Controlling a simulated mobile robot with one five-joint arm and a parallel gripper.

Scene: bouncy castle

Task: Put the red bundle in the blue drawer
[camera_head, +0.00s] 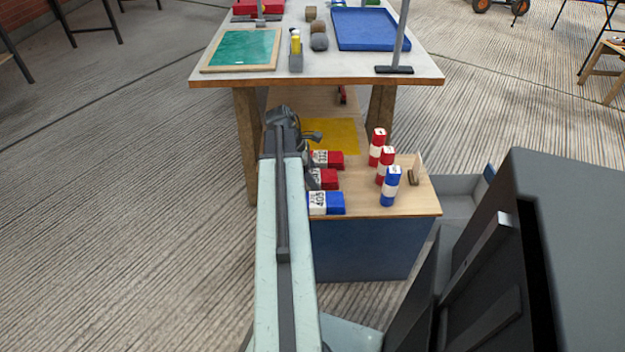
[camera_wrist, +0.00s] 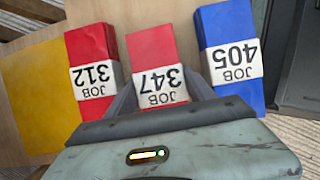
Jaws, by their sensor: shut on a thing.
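A red bundle (camera_wrist: 154,65) with a white band marked JOB 347 lies between my gripper's fingers (camera_wrist: 160,96) in the wrist view; my gripper is shut on it. In the head view it is the middle bundle (camera_head: 329,179) on the cabinet top, its left end hidden by my arm. I cannot tell if it is lifted. A second red bundle (camera_wrist: 90,50), marked JOB 312, lies to its left in the wrist view. A blue bundle (camera_wrist: 227,35), marked JOB 405, lies to its right. The drawer (camera_head: 455,184) with a blue front stands open at the cabinet's right side.
The cabinet (camera_head: 365,250) has a light wood top with a yellow sheet (camera_head: 333,135). Red-and-white cylinders (camera_head: 385,166) and a blue-and-white one (camera_head: 390,187) stand between the bundles and the drawer. A workbench (camera_head: 222,78) with trays stands behind.

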